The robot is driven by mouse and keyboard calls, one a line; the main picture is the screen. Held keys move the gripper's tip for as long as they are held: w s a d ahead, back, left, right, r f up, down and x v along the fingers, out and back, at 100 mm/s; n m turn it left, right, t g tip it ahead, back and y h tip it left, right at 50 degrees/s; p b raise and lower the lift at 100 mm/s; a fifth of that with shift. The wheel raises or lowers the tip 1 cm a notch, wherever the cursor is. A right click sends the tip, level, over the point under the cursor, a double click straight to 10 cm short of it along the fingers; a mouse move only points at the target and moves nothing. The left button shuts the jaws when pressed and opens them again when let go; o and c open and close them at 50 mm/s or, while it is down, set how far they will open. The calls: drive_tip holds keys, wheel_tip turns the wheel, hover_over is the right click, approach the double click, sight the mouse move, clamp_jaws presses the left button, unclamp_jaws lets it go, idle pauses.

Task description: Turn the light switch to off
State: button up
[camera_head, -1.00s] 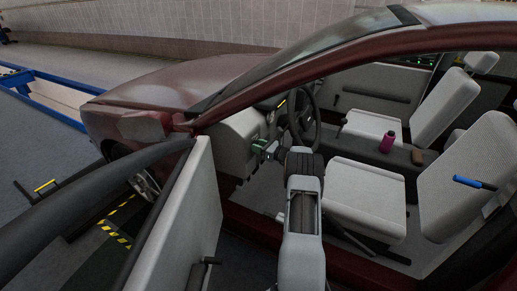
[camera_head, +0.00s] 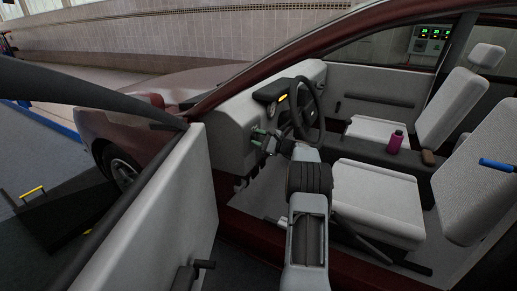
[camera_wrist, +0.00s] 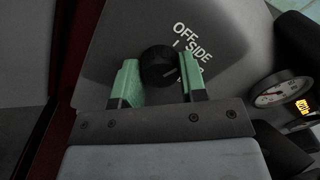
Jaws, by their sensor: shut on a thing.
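The light switch is a round black knob (camera_wrist: 158,66) on a grey dashboard panel in the wrist view. A pale mark on the knob's face points to the lower right, towards that hidden label. My gripper (camera_wrist: 160,78) is shut on the knob, with one green finger on each side. In the head view my gripper (camera_head: 262,139) is at the dashboard left of the steering wheel, and the knob is too small to make out.
The steering wheel (camera_head: 305,108) is close to the right of my gripper. The open car door (camera_head: 165,215) stands at the left. A gauge (camera_wrist: 284,91) is right of the knob. A pink bottle (camera_head: 395,141) stands between the light grey seats (camera_head: 372,195).

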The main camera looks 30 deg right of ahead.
drive_tip(key=shift+f+n+b, duration=0.2)
drive_tip(key=shift+n+b, duration=1.4)
drive_tip(key=shift+b, duration=0.25)
drive_tip(key=shift+r+n, duration=0.1)
drive_tip(key=shift+n, duration=0.2)
drive_tip(key=o, duration=0.9)
drive_tip(key=p+v, duration=0.1)
drive_tip(key=v, duration=1.3)
drive_tip(key=shift+w, duration=0.1)
